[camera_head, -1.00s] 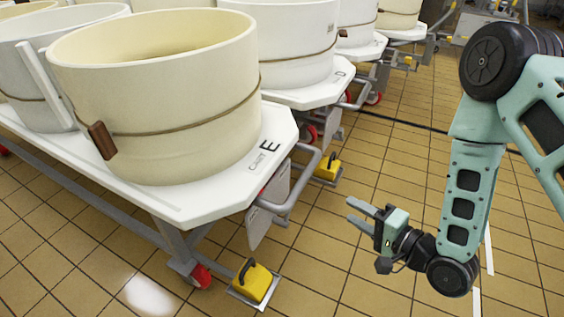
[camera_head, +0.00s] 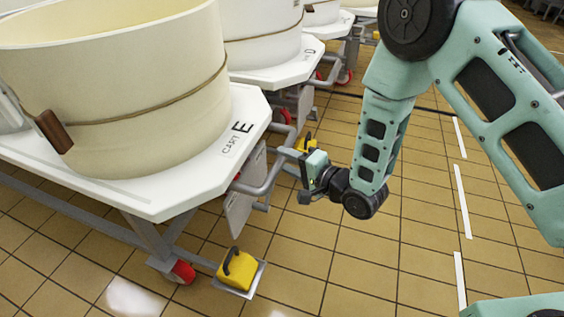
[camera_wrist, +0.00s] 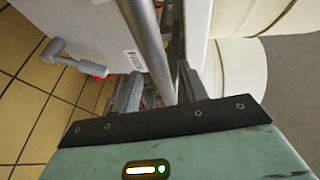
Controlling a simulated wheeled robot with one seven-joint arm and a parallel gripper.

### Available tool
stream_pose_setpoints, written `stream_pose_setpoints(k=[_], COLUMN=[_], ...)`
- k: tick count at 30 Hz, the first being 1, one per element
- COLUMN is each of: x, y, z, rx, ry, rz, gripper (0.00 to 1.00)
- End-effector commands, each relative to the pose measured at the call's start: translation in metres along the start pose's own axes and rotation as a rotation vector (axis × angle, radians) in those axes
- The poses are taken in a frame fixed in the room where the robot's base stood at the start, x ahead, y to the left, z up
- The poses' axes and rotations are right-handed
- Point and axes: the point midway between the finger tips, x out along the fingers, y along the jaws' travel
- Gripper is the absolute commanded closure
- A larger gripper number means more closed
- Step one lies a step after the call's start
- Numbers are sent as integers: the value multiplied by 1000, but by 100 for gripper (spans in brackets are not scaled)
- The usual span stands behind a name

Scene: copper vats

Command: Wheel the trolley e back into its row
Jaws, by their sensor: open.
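Trolley E (camera_head: 190,188) is a white-topped cart marked "CART E" that carries a large cream vat (camera_head: 140,90). Its grey tubular handle (camera_head: 262,187) sticks out at the near right end. My gripper (camera_head: 292,160) is at the handle with its jaws open. In the wrist view a grey tube (camera_wrist: 152,45) runs between the two fingers (camera_wrist: 160,88), with the jaws apart around it. Whether a finger touches the tube I cannot tell. A red caster (camera_head: 182,272) shows under the near corner.
A yellow block with a black handle (camera_head: 238,267) sits on a plate by the caster. Another yellow block (camera_head: 305,145) lies behind my gripper. Trolley D (camera_head: 285,68) stands close behind E, with more carts beyond. Tiled floor to the right is clear, with white dashes (camera_head: 462,200).

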Motion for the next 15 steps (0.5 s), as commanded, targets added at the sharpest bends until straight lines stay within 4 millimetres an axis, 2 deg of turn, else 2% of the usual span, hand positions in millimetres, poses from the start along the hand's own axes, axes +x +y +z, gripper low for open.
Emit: stream_pose_setpoints(k=[1, 6, 15], x=[8, 22, 25], y=[2, 1, 0], z=[1, 0, 0], rx=[-2, -2, 0], ry=[-2, 0, 0], rz=[-2, 0, 2], gripper=[57, 57, 57])
